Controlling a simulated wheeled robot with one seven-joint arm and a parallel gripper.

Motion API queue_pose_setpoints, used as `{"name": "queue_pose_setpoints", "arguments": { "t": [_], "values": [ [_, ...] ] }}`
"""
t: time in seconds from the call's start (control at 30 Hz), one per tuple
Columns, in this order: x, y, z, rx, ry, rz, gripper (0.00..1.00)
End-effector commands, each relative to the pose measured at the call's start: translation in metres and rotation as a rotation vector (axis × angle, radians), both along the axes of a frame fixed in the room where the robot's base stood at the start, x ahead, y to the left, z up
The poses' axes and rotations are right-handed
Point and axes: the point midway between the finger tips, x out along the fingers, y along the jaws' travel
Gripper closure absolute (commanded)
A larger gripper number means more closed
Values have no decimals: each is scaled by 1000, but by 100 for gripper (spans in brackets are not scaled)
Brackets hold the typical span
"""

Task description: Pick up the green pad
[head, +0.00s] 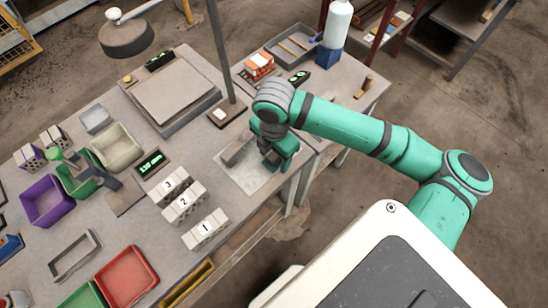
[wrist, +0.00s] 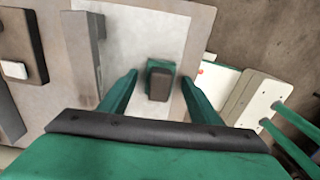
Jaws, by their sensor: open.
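The green pad (wrist: 151,68) is a small green block with a dark grey top part. In the wrist view it sits over a pale board (wrist: 140,25), which also shows in the head view (head: 240,177). My gripper (wrist: 159,76) is open, with one green finger on each side of the pad. Gaps show between the pad and both fingers, and nothing is held. In the head view my gripper (head: 272,162) points down over the pale board at the table's front edge. My gripper hides the pad there.
A grey bar (wrist: 82,50) stands left of the pad on the pale board. Numbered hollow bricks (head: 184,203) stand to the left on the table. An upright post (head: 221,50) rises behind, near a dark base with a white block (head: 221,113).

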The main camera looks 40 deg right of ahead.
Motion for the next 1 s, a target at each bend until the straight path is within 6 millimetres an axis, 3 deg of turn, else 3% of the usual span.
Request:
{"name": "queue_pose_setpoints", "arguments": {
  "t": [0.2, 0.37, 0.47, 0.77, 1.0],
  "values": [
    [0, 0, -1, 0, 0, 0, 45],
    [0, 0, 0, 0, 0, 0, 84],
    [0, 0, 0, 0, 0, 0, 91],
    [0, -1, 2, -1, -1, -2, 91],
    [-2, -5, 18, -1, -1, -11, 91]
  ]
}}
